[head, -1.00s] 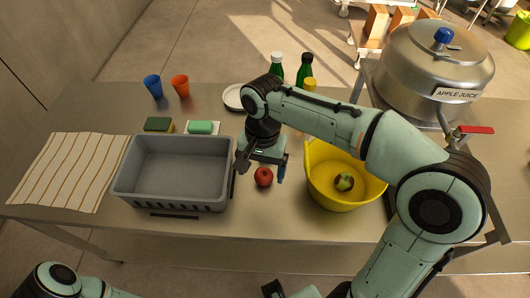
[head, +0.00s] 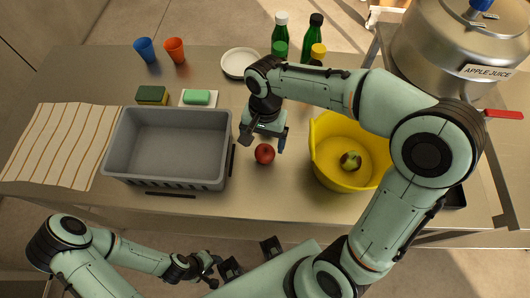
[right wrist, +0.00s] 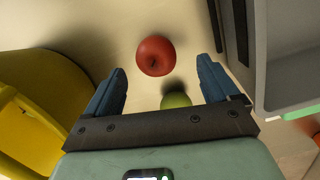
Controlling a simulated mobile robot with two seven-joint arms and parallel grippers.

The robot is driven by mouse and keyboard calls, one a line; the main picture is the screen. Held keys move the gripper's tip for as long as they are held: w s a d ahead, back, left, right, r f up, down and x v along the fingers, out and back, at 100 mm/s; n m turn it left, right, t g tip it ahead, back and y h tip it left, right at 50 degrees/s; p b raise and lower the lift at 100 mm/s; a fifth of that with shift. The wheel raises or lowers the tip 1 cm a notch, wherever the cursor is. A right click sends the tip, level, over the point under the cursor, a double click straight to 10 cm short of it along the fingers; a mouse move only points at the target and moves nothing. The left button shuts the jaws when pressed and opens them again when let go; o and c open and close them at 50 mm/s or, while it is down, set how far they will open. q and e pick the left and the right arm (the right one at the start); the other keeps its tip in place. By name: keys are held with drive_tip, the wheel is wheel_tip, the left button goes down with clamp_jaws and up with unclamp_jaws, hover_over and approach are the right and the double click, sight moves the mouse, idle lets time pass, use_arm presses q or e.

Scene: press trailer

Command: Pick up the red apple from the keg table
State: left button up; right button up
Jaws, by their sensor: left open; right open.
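The red apple (head: 264,153) lies on the metal keg table (head: 270,195), between the grey bin and the yellow bowl. My right gripper (head: 264,141) is open above and just behind the apple, pointing down. In the right wrist view the apple (right wrist: 155,55) shows whole, ahead of and between the blue fingertips (right wrist: 163,66), with nothing held. A round green thing (right wrist: 176,100) lies nearer the palm, partly hidden by the gripper. My left gripper (head: 251,258) is open and empty below the table's front edge.
A sponge, soap, cups, plate and bottles (head: 280,30) stand behind. A large keg (head: 450,50) is at back right.

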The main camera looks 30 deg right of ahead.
sight(265, 149)
drive_tip(key=f, duration=0.2)
drive_tip(key=s+f, duration=0.1)
drive_tip(key=f, duration=0.2)
drive_tip(key=shift+f, duration=0.1)
drive_tip(key=c, duration=1.2)
